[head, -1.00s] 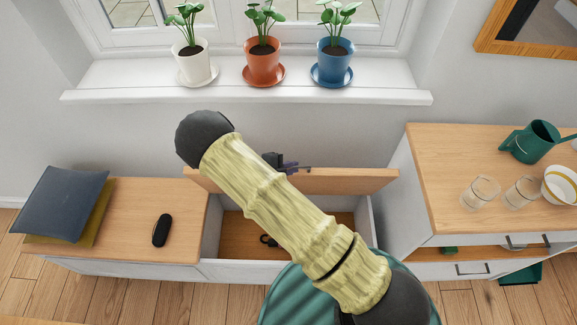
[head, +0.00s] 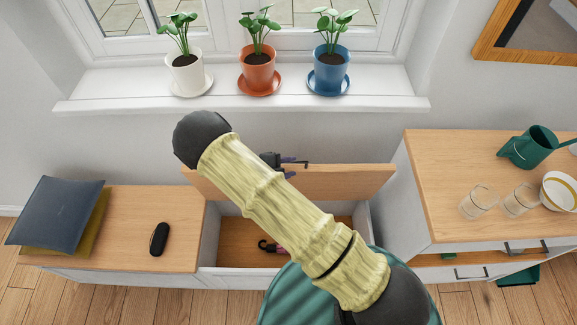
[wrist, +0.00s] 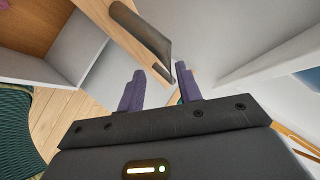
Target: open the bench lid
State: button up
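The wooden bench lid (head: 345,181) stands raised at the back of the white bench compartment (head: 235,274), and the compartment is open in front of it. My gripper (head: 290,161) is at the lid's top edge, partly hidden behind my arm. In the wrist view my gripper (wrist: 160,70) shows two purple fingers spread apart, with no object seen clamped between them. A dark grey handle-like bar (wrist: 145,30) on the lid's wooden edge (wrist: 100,14) lies just beyond the fingertips. Whether the fingers touch it is unclear.
Inside the compartment lies a small dark and pink object (head: 270,247). Cushions (head: 55,215) and a black case (head: 159,239) rest on the fixed bench top at left. A cabinet (head: 440,190) with glasses stands close at right. Potted plants line the windowsill (head: 225,106) above. A green chair (head: 300,296) is in front.

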jog(key=shift+a, duration=0.1)
jog(key=shift+s, duration=0.15)
dwell(0.4)
jog(key=b+v, duration=0.2)
jog(key=v, duration=1.5)
jog(key=shift+a+b, duration=0.15)
jog(key=shift+b, duration=0.15)
